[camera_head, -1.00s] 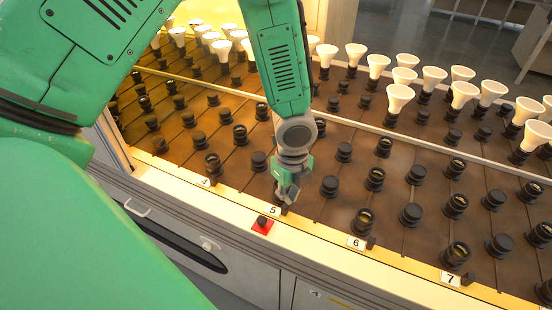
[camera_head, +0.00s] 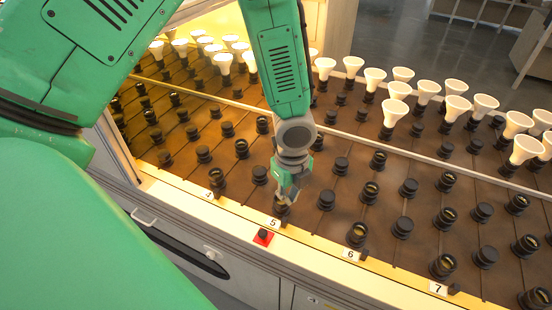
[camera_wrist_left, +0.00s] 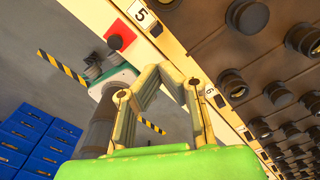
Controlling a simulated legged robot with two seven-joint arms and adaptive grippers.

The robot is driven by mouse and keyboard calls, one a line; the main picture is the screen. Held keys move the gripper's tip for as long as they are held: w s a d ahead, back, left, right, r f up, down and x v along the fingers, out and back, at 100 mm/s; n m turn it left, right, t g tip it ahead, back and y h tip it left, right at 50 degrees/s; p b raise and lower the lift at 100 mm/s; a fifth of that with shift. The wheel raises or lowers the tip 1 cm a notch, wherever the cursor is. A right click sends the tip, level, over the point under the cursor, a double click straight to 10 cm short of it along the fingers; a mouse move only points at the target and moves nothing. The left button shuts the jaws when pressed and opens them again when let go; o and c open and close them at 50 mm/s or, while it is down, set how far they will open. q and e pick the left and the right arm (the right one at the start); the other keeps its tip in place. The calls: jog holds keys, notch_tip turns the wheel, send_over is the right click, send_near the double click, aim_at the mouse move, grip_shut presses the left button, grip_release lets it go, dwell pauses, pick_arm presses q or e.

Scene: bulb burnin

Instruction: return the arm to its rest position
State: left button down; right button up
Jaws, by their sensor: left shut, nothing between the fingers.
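My left arm (camera_head: 278,65) is green with a grey wrist and reaches down over the rack of sockets in the head view. Its left gripper (camera_head: 285,203) is shut and empty, near the label 5 on the front rail. A dark socket (camera_head: 281,212) shows just below the fingertips; I cannot tell whether they touch. In the left wrist view the left gripper (camera_wrist_left: 160,68) shows its two bent fingers coming together with nothing between them.
A red plate with a black knob (camera_head: 263,237) sits on the front rail (camera_head: 315,246). Rows of black sockets (camera_head: 326,200) cover the rack. Several white bulbs (camera_head: 395,108) stand in the back rows. Blue crates (camera_wrist_left: 25,135) lie low at left in the wrist view.

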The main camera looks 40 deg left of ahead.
dwell(0.3)
pick_arm(q)
jog(key=shift+f, duration=0.1)
jog(key=s+a+f+n+b, duration=0.1)
jog(key=s+f+n+b, duration=0.1)
jog(key=s+f+n, duration=0.5)
jog(key=s+a+f+n+b, duration=0.1)
jog(key=s+f+n+b, duration=0.1)
jog(key=s+f+n, duration=0.6)
jog(key=s+n, duration=0.4)
jog(key=n, duration=0.1)
jog(key=shift+s+f+n+t+b, duration=0.15)
jog(key=shift+s+n+t+b, duration=0.15)
jog(key=shift+s+n, duration=0.1)
jog(key=shift+w, duration=0.1)
